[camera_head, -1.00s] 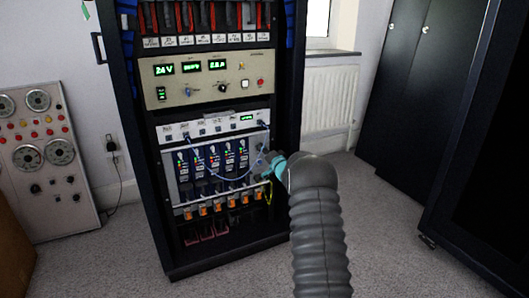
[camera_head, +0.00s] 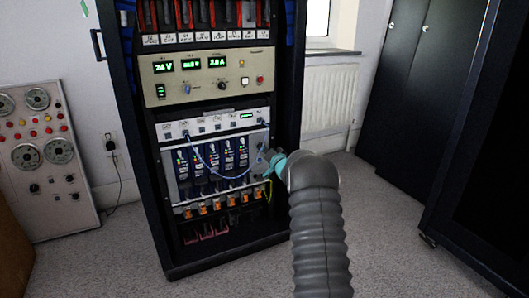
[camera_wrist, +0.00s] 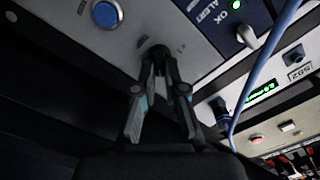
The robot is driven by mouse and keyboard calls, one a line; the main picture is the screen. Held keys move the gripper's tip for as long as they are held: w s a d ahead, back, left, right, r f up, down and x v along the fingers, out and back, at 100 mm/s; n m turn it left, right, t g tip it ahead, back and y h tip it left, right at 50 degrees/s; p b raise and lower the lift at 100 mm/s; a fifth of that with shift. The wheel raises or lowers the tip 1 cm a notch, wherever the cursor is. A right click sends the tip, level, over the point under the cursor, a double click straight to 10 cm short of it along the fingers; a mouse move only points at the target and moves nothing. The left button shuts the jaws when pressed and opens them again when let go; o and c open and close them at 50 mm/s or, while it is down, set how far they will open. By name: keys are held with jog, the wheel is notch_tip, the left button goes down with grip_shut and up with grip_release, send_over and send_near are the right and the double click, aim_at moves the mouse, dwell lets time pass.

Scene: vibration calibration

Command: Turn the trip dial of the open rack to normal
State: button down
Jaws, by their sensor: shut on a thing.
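The open rack (camera_head: 284,120) stands in the middle of the head view, with several electronics units in it. My gripper (camera_head: 264,164) is at the right end of its module row, below the white unit. In the wrist view, my gripper (camera_wrist: 160,62) is shut on a small black dial (camera_wrist: 158,51) on a grey panel. The fingertips sit on both sides of the dial and hide much of it. Small marks flank the dial, but I cannot read them or tell its setting. A blue round button (camera_wrist: 106,14) is on the same panel.
A module with a lit green OK light and ALERT lettering (camera_wrist: 207,17) is beside the dial. A blue cable (camera_wrist: 250,78) loops close to my gripper's right. A gauge panel (camera_head: 45,160) leans at the left.

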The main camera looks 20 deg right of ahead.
jog(key=n+b, duration=0.1)
jog(key=n, duration=0.5)
jog(key=n+b, duration=0.2)
jog(key=n, duration=0.5)
jog(key=a+n+b, duration=0.1)
jog(key=n+b, duration=0.1)
jog(key=n, duration=0.5)
dwell(0.5)
jog(key=c, duration=1.2)
grip_release()
jog(key=shift+c, duration=0.2)
jog(key=shift+s, duration=0.1)
